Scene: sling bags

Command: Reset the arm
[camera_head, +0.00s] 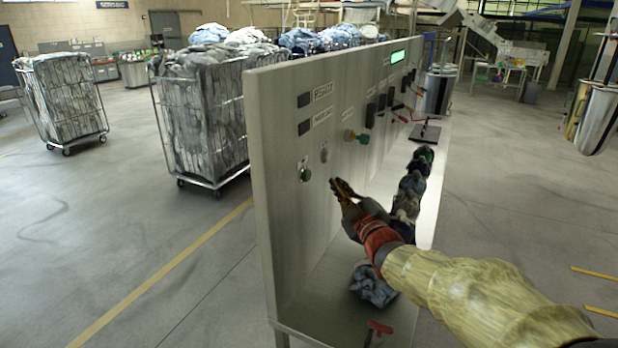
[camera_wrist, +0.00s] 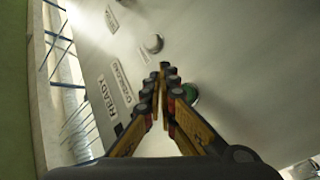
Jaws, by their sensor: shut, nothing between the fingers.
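My arm reaches in from the lower right in the head view, and my gripper (camera_head: 338,184) is in front of the grey metal panel (camera_head: 290,235). The gripper is shut and empty, with its fingertips close together in the wrist view (camera_wrist: 163,68). A green round button (camera_head: 305,175) is left of the fingertips. It shows partly behind the fingers in the wrist view (camera_wrist: 190,93). A small grey knob (camera_head: 324,152) is above the fingertips, and it also shows in the wrist view (camera_wrist: 153,43). I cannot tell whether the fingers touch the panel.
Crumpled cloth (camera_head: 374,285) and a red-handled item (camera_head: 378,330) lie on the shelf below my arm. More cloth bundles (camera_head: 412,183) line the shelf farther back. Wheeled laundry cages (camera_head: 205,120) stand behind the panel. Open floor (camera_head: 520,180) lies to the right.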

